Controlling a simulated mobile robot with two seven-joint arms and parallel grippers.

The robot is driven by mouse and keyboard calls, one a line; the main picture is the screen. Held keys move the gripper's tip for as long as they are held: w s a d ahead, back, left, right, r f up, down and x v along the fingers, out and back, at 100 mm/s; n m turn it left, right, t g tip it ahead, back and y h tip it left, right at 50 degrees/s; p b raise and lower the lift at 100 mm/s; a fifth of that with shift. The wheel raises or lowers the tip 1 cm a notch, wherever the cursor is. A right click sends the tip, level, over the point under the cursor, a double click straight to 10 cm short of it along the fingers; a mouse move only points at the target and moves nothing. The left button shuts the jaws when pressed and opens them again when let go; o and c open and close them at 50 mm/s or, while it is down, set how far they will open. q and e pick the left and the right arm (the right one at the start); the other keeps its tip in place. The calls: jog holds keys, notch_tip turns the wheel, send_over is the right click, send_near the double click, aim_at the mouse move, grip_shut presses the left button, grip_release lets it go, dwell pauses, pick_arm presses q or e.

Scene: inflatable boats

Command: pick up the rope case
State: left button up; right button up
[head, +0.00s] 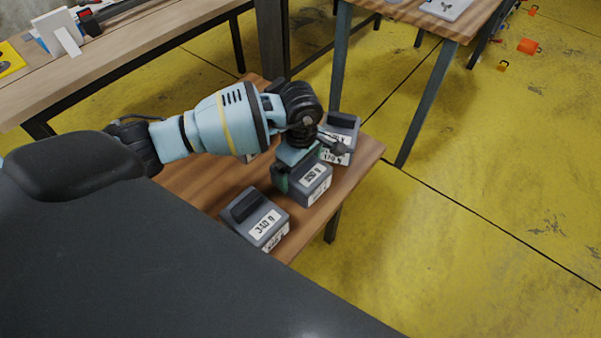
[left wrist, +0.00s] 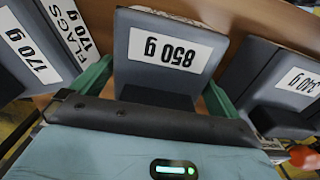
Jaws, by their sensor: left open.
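A grey case labelled 850 g (head: 314,186) stands on a small wooden table (head: 367,156). No label that I can read says rope. My left gripper (head: 299,168) is over this case, open, with its green fingers on either side of it. In the left wrist view the 850 g case (left wrist: 165,75) sits between the fingers of the left gripper (left wrist: 155,88). I cannot tell whether the fingers touch it. The case's handle is hidden under the gripper. My right gripper is not in view.
A case labelled 340 g (head: 243,207) stands in front and to the left, and a 170 g case (head: 344,122) marked FLAGS in the left wrist view stands behind. A long workbench (head: 150,50) is at the upper left, another table (head: 410,12) behind. Yellow floor lies open at right.

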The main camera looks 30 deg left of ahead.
aim_at(301, 167)
pick_arm(q)
jog(key=shift+f, duration=0.35)
jog(key=shift+w+r, duration=0.1)
jog(key=shift+r, duration=0.05)
jog(key=c, duration=1.4)
jog(key=shift+o, duration=0.2)
notch_tip(301, 167, up, 10)
